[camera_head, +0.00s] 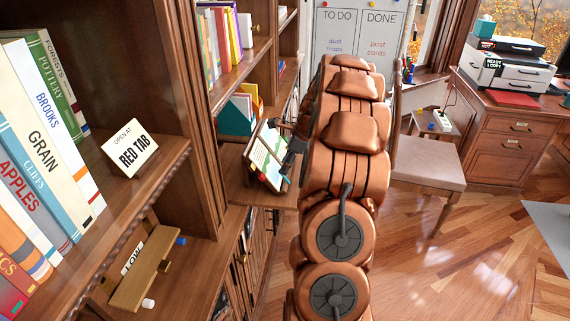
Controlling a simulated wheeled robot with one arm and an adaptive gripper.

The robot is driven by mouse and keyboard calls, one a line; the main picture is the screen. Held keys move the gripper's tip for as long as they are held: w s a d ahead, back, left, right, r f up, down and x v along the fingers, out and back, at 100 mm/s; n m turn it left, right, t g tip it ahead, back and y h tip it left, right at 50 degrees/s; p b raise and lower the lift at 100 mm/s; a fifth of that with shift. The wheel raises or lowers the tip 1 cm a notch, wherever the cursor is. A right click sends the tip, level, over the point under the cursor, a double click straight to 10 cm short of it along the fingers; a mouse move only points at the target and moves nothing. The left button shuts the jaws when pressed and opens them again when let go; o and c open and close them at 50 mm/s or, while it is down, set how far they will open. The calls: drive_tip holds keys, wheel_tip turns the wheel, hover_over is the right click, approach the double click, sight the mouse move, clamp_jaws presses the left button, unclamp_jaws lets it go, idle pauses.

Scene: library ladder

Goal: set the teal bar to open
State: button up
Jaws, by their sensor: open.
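I cannot make out a teal bar for certain. An open picture book (262,158), with pages of green and blue, stands tilted on a pull-out wooden ledge (245,192) left of my arm. Small red marks show at its lower edge. My dark gripper (284,136) is at the book's upper right edge, seen partly behind my copper arm. It is open; whether its fingers touch the book I cannot tell.
Bookshelves with upright books (45,130) fill the left side. A wooden board (146,270) by a "LOW" label lies on the lower shelf. A chair (430,165) and desk (510,140) stand right of my arm. The wooden floor (450,260) at front right is mostly clear.

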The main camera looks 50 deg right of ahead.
drive_tip(key=shift+x, duration=0.85)
clamp_jaws()
